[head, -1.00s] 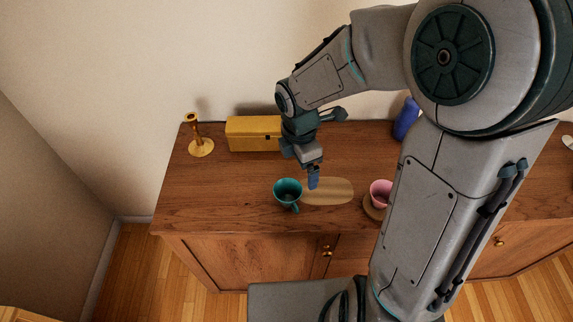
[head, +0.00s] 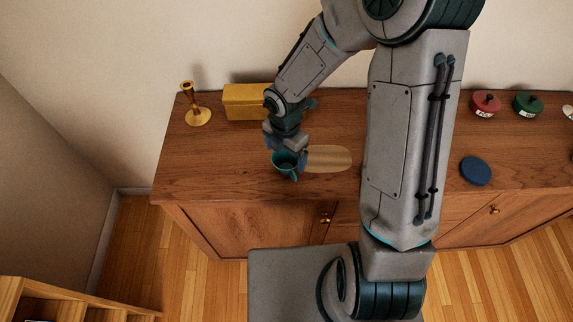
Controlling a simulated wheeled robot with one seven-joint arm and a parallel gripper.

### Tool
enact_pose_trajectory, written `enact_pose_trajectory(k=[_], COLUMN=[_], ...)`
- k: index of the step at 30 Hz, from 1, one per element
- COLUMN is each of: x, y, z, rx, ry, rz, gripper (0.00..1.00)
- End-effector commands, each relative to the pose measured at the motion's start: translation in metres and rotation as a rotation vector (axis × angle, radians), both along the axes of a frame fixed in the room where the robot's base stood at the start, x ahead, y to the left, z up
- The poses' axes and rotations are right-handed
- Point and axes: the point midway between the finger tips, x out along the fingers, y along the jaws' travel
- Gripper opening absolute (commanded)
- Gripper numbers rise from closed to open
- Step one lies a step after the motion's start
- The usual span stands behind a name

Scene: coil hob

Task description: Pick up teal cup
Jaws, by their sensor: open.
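The teal cup (head: 285,166) stands upright on the wooden cabinet top, left of a pale oval board, with its handle toward the front right. My gripper (head: 286,150) is open and points down right over the cup, at its back rim. One finger shows on the left side of the cup and one on the right. The overlap hides part of the rim, and I cannot tell whether the fingers touch it.
A yellow box (head: 245,101) stands behind my gripper, with a brass candlestick (head: 197,112) to its left. The oval board (head: 329,159) lies right of the cup. A blue disc (head: 476,170) and red (head: 486,104) and green (head: 527,104) lidded pots stand right of my arm.

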Motion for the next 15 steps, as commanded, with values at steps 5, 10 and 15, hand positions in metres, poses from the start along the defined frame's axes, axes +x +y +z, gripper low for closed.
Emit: enact_pose_trajectory(k=[5, 10, 15], x=[-0.003, -0.003, -0.002], y=[0.000, 0.000, -0.001], z=[-0.026, -0.044, -0.046], rx=[-0.001, 0.000, 0.001], ry=[0.005, 0.001, 0.001], rz=[0.003, 0.001, -0.001], gripper=[0.93, 0.93, 0.93])
